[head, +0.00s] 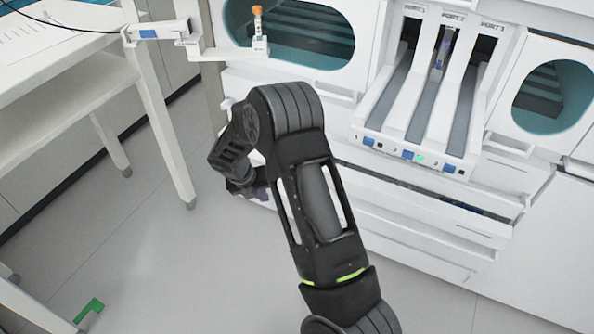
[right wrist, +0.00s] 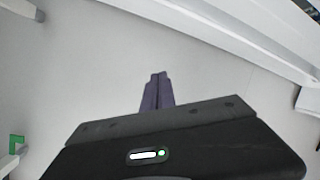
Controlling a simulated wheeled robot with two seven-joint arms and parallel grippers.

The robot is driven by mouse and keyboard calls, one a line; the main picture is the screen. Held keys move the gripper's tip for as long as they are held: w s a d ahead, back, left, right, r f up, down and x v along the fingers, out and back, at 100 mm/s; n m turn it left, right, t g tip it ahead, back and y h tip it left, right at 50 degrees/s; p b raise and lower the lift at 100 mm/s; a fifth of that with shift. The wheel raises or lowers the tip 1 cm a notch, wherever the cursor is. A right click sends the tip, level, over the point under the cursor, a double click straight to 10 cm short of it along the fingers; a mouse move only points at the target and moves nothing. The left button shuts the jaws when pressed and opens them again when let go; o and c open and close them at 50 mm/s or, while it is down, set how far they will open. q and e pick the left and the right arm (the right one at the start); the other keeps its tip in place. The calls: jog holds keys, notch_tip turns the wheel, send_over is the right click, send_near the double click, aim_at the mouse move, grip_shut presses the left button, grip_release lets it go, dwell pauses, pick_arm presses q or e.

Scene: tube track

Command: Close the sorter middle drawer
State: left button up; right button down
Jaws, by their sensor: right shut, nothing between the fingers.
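The sorter is the white cabinet with three port lanes (head: 435,95) on its front. Below the lanes is a stack of white drawers (head: 430,225). An upper drawer (head: 450,192) stands out from the front, with a dark gap and some small contents showing along its top. I cannot tell for sure which drawer is the middle one. My right gripper (head: 260,194) is low in front of the cabinet, left of the drawers, partly hidden behind my own arm. Its purple fingers (right wrist: 157,92) are together and empty in the right wrist view, over grey floor. My left gripper is out of view.
A white table (head: 75,80) stands at the left. A small arm holds an orange-capped tube (head: 257,20) at the cabinet's left. Round teal openings (head: 550,97) flank the lanes. A green floor mark (head: 90,308) lies at lower left. The floor in front is clear.

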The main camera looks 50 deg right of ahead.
jog(key=d+n+t+h, duration=0.1)
jog(key=n+h, duration=0.1)
jog(key=n, duration=0.2)
jog(key=d+r+n+t+h, duration=0.1)
jog(key=d+n+h, duration=0.1)
jog(key=n, duration=0.2)
jog(key=s+d+n+t+h+b, duration=0.1)
jog(key=d+n+h, duration=0.1)
jog(key=n+h, duration=0.1)
jog(key=shift+d+r+n+t, duration=0.15)
jog(key=shift+n+t, duration=0.15)
jog(key=shift+n, duration=0.1)
jog(key=d+r+b+x, duration=0.1)
jog(key=b+x, duration=0.2)
jog(key=x, duration=1)
jog(key=shift+w+d+r+b, duration=0.15)
jog(key=shift+d+r+b, duration=0.1)
jog(key=shift+b, duration=0.1)
